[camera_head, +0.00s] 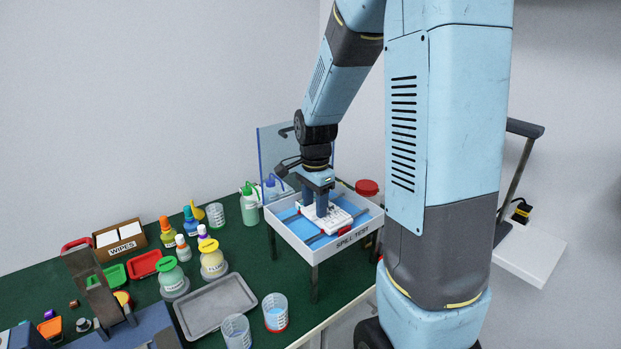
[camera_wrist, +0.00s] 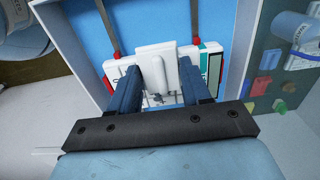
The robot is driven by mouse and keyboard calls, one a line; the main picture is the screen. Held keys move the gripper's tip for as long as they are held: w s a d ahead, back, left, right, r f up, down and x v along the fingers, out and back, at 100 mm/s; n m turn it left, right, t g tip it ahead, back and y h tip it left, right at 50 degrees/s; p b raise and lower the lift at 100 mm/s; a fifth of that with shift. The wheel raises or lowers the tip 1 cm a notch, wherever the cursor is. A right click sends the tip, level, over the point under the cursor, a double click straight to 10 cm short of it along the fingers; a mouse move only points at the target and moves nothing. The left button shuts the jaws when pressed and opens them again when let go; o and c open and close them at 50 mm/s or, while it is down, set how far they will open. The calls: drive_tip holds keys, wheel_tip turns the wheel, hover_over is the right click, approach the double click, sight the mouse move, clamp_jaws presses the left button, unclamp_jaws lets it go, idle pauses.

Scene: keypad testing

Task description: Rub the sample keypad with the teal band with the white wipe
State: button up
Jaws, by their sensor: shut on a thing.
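The white sample keypad (camera_head: 340,217) lies in the white-walled spill test tray (camera_head: 347,239). In the wrist view the keypad (camera_wrist: 205,65) shows a teal band (camera_wrist: 214,70) along its right side. My gripper (camera_head: 321,210) points down over the keypad. In the wrist view my gripper (camera_wrist: 162,80) is shut on a white block-like piece, which looks like the white wipe (camera_wrist: 157,68). The wipe is over the middle of the keypad and hides part of its face. I cannot tell whether it touches the keypad.
Dark bars with red ends (camera_wrist: 196,20) reach to the keypad on the tray's blue floor (camera_wrist: 150,22). A clear panel (camera_head: 268,145) stands behind the tray. A wipes box (camera_head: 120,240), several bottles and a grey tray (camera_head: 215,305) stand to the left on the green bench.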

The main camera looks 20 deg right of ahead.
sight(312, 207)
drive_tip(key=r, duration=0.3)
drive_tip(key=shift+s+a+r, duration=0.2)
drive_tip(key=shift+a+r, duration=0.05)
drive_tip(key=shift+a, duration=0.15)
drive_tip(key=shift+w+r, duration=0.15)
drive_tip(key=shift+r, duration=2.25)
